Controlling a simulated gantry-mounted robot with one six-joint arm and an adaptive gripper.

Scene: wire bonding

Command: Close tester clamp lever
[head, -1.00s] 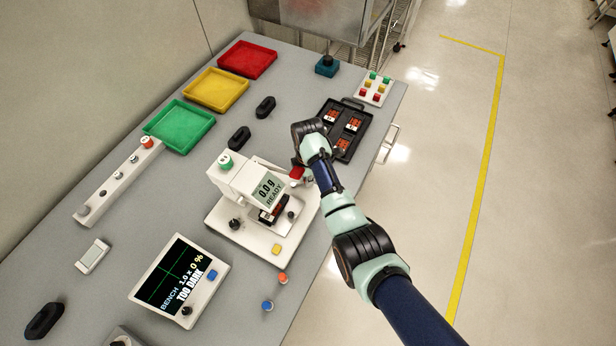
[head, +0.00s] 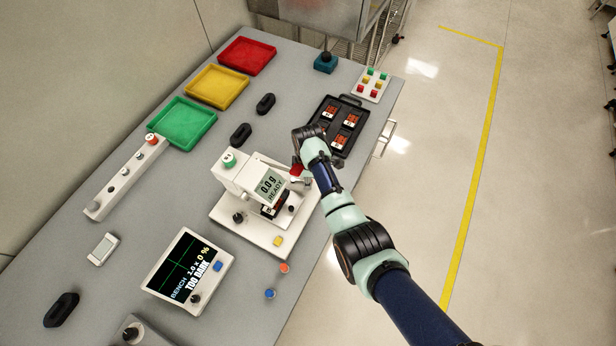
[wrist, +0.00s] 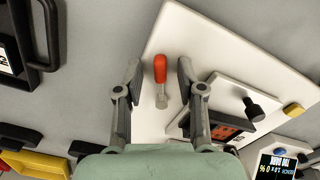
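The white tester (head: 236,178) stands on its white base plate, with a display reading 0.0 g READY. Its clamp lever has a red-orange grip, seen in the wrist view (wrist: 160,69) with a grey metal stem below it. In the head view the red grip (head: 296,170) shows partly, beside the tester. My gripper (wrist: 159,72) is open, with one finger on each side of the lever grip and visible gaps on both sides. A dark part with an orange chip (wrist: 222,131) sits on the tester to the right of the lever.
A black tray (head: 322,104) with several orange chips lies behind my wrist. Red, yellow and green trays (head: 182,122) line the far left. A bench display (head: 188,270) reads TOO DARK. A dark knob (wrist: 252,107) stands near my right finger in the wrist view.

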